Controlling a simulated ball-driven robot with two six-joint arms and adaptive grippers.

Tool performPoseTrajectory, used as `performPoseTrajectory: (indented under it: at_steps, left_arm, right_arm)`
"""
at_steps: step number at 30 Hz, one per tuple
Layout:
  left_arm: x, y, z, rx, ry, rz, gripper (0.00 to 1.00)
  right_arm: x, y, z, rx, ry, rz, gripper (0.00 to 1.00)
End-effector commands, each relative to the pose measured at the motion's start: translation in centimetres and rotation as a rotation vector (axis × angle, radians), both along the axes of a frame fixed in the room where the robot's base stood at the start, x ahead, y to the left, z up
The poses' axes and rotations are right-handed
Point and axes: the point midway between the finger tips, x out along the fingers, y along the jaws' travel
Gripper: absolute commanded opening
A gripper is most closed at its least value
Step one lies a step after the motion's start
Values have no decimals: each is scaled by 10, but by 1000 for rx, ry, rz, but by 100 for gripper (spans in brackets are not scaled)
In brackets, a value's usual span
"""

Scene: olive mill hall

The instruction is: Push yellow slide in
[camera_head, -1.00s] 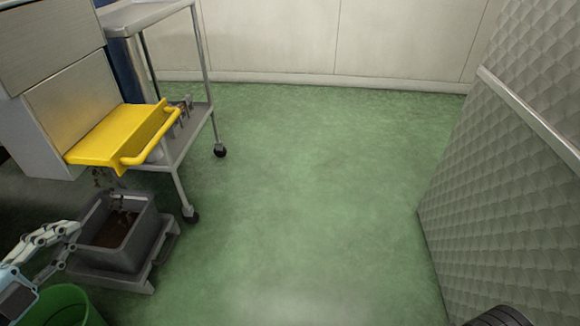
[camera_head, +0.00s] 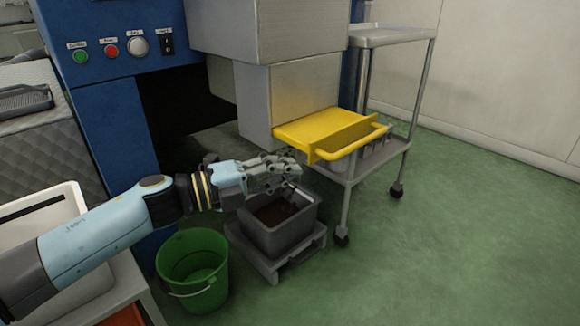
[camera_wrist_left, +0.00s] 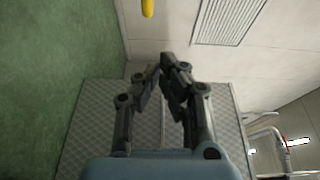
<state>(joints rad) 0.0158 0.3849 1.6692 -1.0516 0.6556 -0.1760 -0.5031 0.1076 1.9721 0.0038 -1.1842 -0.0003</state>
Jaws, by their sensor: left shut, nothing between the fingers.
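The yellow slide (camera_head: 322,130) sticks out of the grey metal housing of the machine, with a bar handle (camera_head: 350,146) along its outer edge. My left gripper (camera_head: 298,183) comes in from the left, below and just left of the slide, and appears above the grey bin. It is shut and empty; I see no contact with the slide. In the left wrist view the gripper's fingers (camera_wrist_left: 165,78) are together, and a small yellow end (camera_wrist_left: 147,8), likely of the handle, shows at the top edge. My right gripper is not in view.
A grey bin (camera_head: 285,238) with dark contents stands on a low platform under the slide. A green bucket (camera_head: 192,270) is left of it. A steel trolley (camera_head: 393,38) stands close on the slide's right. Green floor (camera_head: 450,250) is free at the right.

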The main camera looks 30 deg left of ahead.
Motion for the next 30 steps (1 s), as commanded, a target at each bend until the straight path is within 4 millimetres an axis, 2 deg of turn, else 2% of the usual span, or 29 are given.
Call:
performPoseTrajectory:
  at_steps: [9, 12, 15, 18, 23, 30]
  left_arm:
    - [53, -44, -2, -5, -1, 0, 0]
    - [67, -52, -3, -2, 1, 0, 0]
    - [70, -32, -6, 5, 3, 0, 0]
    - [74, -22, -5, 3, 4, 0, 0]
    - [77, -15, -2, 1, 2, 0, 0]
    - [77, -14, 0, 0, 0, 0, 0]
  right_arm:
    - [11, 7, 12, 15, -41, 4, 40]
    - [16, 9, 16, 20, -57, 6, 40]
    - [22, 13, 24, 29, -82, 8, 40]
    - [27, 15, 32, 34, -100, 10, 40]
    - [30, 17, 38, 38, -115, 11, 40]
    - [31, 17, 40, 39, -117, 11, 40]
